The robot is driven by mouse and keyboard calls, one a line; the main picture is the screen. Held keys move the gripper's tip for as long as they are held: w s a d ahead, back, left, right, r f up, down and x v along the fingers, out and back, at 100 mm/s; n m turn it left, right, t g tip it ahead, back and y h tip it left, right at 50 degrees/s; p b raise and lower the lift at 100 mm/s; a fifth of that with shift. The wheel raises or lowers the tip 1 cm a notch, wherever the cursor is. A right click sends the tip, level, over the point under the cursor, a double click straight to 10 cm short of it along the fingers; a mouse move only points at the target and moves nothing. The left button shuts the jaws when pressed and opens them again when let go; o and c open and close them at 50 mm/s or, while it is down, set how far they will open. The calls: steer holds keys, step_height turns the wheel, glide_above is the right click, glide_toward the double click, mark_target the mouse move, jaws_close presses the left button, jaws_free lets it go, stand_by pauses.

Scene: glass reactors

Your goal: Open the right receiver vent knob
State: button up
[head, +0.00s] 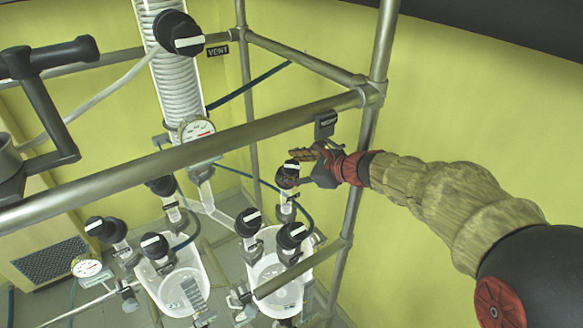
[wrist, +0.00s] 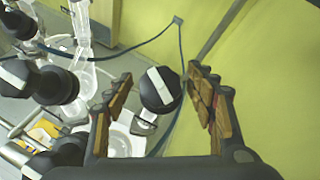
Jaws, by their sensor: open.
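A black knob with a white bar (head: 287,174) sits on a glass stem at the back of the right receiver (head: 262,272). No readable label confirms it as the right receiver vent knob. In the wrist view the nearest black knob (wrist: 160,90) shows between the fingertips, farther off, its white bar running diagonally. My gripper (head: 306,155) is open and empty beside the knob in the head view. It also shows in the wrist view (wrist: 162,74), with a tan-padded finger on each side of the knob. Contact cannot be told.
Two more black knobs (head: 248,222) (head: 291,236) stand on the right receiver. The left receiver (head: 175,282) has its own knobs. A metal rail (head: 200,154) crosses in front, and an upright post (head: 362,150) stands near my wrist. The yellow wall (head: 450,110) is behind.

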mark_target(291, 165)
steer(key=shift+r, duration=0.1)
step_height(291, 165, up, 10)
steer(key=shift+f, duration=0.1)
stand_by(0.3)
